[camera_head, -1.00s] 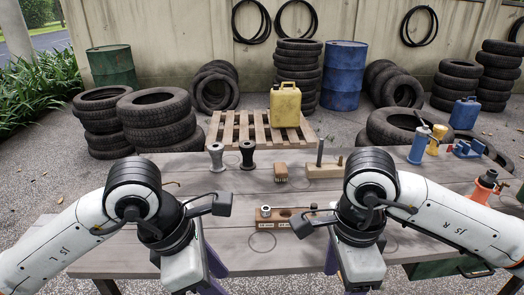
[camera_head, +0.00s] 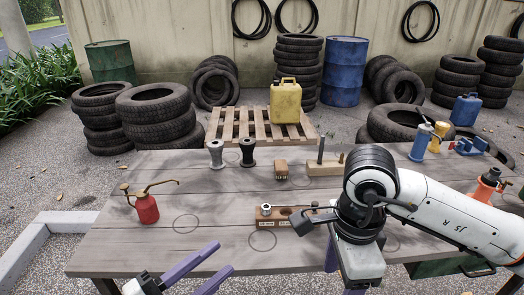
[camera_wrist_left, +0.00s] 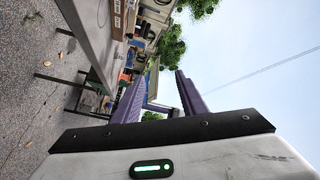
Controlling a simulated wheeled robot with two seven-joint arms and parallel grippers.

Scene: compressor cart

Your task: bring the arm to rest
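My left gripper (camera_head: 224,256) is low at the front edge of the table, at the bottom of the head view. Its two purple fingers are apart with nothing between them. They also show spread and empty in the left wrist view (camera_wrist_left: 158,88). The rest of the left arm is out of the head view. My right arm (camera_head: 440,218) comes in from the right, over the front of the table. A purple part of the right gripper (camera_head: 331,256) shows beside its wrist, which hides the fingertips.
The wooden table (camera_head: 130,245) bears a red oil can (camera_head: 146,208) at left and a wooden block with holes (camera_head: 281,218) near my right wrist. Two spools, a brush (camera_head: 281,169) and a peg board (camera_head: 325,168) stand farther back. The table's left front is mostly clear.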

